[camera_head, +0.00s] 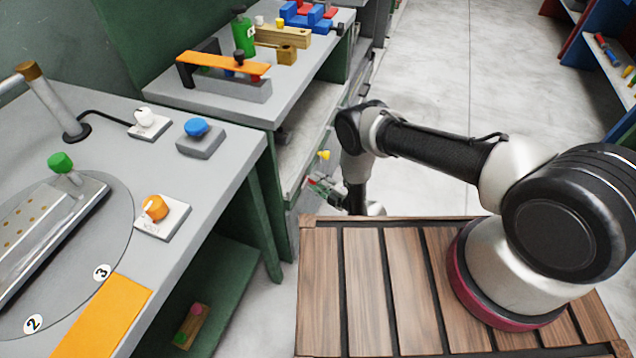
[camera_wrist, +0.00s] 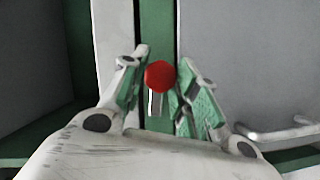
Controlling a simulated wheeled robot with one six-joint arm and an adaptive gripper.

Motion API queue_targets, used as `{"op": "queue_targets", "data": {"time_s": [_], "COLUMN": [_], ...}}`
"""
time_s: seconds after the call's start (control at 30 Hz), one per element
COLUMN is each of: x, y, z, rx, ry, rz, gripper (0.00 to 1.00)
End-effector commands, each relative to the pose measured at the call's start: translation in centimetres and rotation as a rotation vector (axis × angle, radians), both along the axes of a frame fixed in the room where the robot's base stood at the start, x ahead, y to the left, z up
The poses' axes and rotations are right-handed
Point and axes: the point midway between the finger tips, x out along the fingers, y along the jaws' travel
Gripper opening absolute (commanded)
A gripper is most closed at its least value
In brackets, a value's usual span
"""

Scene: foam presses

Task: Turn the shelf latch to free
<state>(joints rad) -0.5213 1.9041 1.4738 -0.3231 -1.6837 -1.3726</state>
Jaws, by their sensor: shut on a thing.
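The shelf latch (camera_wrist: 160,76) has a round red knob on a short metal stem, against a green upright post in the wrist view. My gripper (camera_wrist: 164,70) has its green-padded fingers on either side of the knob and stem, shut on the latch. The stem points down in that view. In the head view my gripper (camera_head: 324,190) is low beside the shelving under the far bench, partly hidden by my arm. The latch cannot be made out clearly there.
A yellow knob (camera_head: 323,155) sits just above my gripper on the shelving. A metal handle (camera_wrist: 275,132) is at the right in the wrist view. The near bench (camera_head: 228,172) holds coloured buttons. Open floor (camera_head: 430,60) lies beyond my arm.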

Motion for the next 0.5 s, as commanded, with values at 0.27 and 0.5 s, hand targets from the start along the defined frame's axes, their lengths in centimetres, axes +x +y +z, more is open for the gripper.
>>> {"op": "queue_targets", "data": {"time_s": [0.27, 0.5], "x": [-0.1, -0.1], "y": [0.0, 0.0], "z": [-0.14, -0.16], "rx": [-0.033, -0.04], "ry": [-0.086, -0.105], "rz": [0.001, 0.002], "gripper": [0.06, 0.06]}}
